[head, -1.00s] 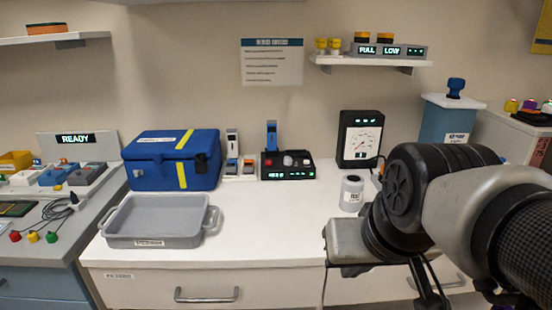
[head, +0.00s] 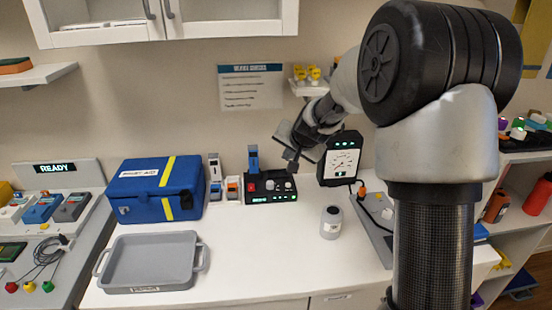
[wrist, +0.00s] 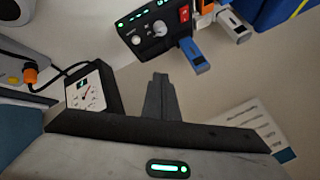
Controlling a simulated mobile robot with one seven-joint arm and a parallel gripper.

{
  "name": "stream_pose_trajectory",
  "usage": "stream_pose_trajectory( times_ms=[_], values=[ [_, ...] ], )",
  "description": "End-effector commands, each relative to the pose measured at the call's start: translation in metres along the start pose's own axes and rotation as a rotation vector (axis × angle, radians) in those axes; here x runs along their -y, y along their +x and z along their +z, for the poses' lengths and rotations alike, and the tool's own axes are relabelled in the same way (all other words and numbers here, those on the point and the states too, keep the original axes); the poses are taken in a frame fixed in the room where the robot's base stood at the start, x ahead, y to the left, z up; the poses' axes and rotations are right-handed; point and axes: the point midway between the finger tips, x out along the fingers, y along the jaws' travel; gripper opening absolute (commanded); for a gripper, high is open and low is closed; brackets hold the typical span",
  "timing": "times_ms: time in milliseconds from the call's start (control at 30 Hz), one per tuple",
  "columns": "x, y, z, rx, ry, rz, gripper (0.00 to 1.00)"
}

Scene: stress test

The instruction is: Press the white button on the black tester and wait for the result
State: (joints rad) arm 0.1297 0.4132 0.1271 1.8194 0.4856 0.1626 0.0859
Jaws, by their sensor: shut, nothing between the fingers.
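The black tester (head: 272,196) stands at the back of the white counter with a blue piece (head: 253,158) upright behind it. Its front shows a lit green display, a red switch and pale round controls. In the wrist view the tester (wrist: 150,52) appears upside down at the top, with a small white button (wrist: 136,39) beside a larger pale knob (wrist: 158,28). My gripper (head: 292,166) is shut and empty, above the tester's right end and apart from it. In the wrist view its shut fingers (wrist: 160,82) point toward the tester.
A black gauge (head: 340,158) with a dial stands close right of my gripper; its cable runs rightward. A grey-white jar (head: 331,222) stands in front. A blue case (head: 155,190) and a grey tray (head: 150,287) are at left. The counter before the tester is clear.

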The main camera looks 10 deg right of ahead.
Motion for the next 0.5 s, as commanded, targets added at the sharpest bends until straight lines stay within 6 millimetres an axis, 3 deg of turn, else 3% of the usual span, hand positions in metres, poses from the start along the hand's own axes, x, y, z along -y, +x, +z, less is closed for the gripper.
stream_pose_trajectory(
  times_ms=[200, 500],
  values=[
    [-0.005, 0.033, -0.019, -0.032, 0.089, 0.009, 0.0],
    [-0.007, 0.04, -0.021, -0.041, 0.105, 0.009, 0.0]
  ],
)
